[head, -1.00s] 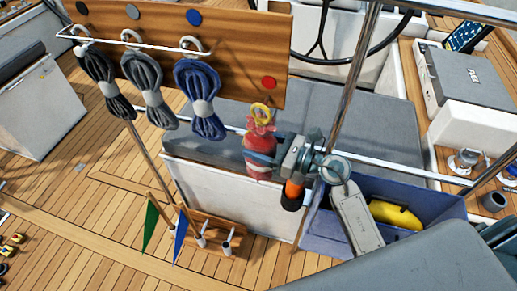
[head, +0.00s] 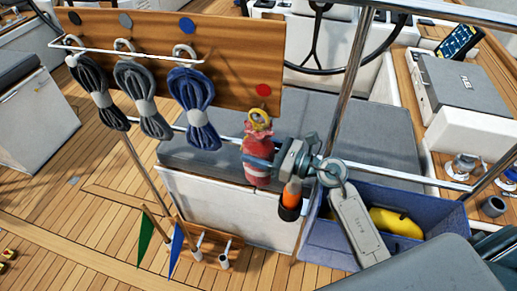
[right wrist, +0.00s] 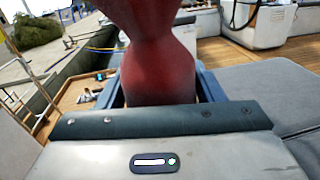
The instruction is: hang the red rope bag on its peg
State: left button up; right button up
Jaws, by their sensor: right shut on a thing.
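The red rope bag (head: 257,165) hangs upright with a yellow ring (head: 260,116) at its top. My right gripper (head: 268,163) is shut on the bag's middle. The right wrist view shows the red bag (right wrist: 160,60) pinched in at the waist above the gripper (right wrist: 160,106). The bag is in front of the grey seat, just below the wooden board (head: 230,65). A red disc (head: 263,90) marks the board's lower right, a little above the ring. I cannot make out a peg under that disc. My left gripper is not in view.
A blue bin (head: 440,222) with a yellow item stands at right. A steel post (head: 345,85) rises right of the bag.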

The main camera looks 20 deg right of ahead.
aim_at(273, 156)
jog(key=o, duration=1.3)
jog(key=shift+s, duration=0.1)
jog(key=shift+s+d+f+b, duration=0.15)
jog(key=shift+s+d+b, duration=0.25)
jog(key=shift+d, duration=0.15)
jog(key=b+v, duration=0.2)
jog(key=v, duration=0.4)
jog(key=shift+s+b, duration=0.1)
jog(key=shift+b, duration=0.3)
jog(key=shift+b+v, duration=0.35)
jog(key=shift+v, duration=0.5)
jog(key=shift+b+v, duration=0.4)
jog(key=shift+v, duration=0.35)
